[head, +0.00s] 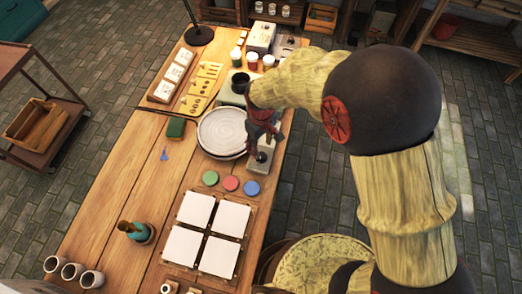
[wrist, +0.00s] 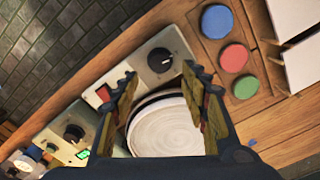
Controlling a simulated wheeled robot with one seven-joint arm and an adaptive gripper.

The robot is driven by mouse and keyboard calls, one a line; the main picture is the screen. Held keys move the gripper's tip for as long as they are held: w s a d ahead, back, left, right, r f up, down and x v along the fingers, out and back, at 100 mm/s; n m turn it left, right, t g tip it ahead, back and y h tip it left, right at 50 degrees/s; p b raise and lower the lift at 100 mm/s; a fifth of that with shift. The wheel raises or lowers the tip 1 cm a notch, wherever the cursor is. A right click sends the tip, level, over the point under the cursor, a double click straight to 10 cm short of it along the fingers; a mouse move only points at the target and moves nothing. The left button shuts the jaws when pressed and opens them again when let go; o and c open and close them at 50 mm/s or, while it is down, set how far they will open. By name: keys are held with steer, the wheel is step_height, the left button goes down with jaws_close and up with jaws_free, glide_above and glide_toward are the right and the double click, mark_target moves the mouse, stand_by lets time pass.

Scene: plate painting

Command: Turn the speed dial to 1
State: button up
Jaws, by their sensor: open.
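A black dial (wrist: 160,60) sits on a pale control box (wrist: 143,68) with a red switch (wrist: 103,93) in the wrist view. The box also shows in the head view (head: 262,167), at the table's right edge and partly hidden by my arm. My gripper (wrist: 158,73) is open and empty, with its fingertips apart on either side of the view of this dial. It hangs above the box in the head view (head: 263,138). A round pale wheel (head: 220,130) lies left of it. The dial's numbers are too small to read.
A second box with a black dial (wrist: 73,132) and a green display (wrist: 83,154) stands further along the edge. Green, red and blue paint discs (head: 231,184) lie near the box. White tiles (head: 184,247) and a teal-topped pot (head: 134,231) are at the near end.

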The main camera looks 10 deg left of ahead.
mark_target(261, 155)
step_height(261, 155, up, 6)
steer(key=shift+f, duration=0.15)
stand_by(0.6)
steer(key=s+d+r+m+t, duration=0.2)
steer(key=s+d+r+m, duration=0.3)
steer(key=d+r, duration=0.7)
steer(key=s+d+r+m+t, duration=0.3)
steer(key=s+d+r+m, duration=0.2)
steer(key=s+d+r, duration=0.4)
steer(key=d+r, duration=0.3)
steer(key=d, duration=0.3)
steer(key=shift+s+r+m+t, duration=0.15)
steer(key=shift+s+m+t, duration=0.05)
steer(key=shift+m+t, duration=0.1)
steer(key=shift+d, duration=0.1)
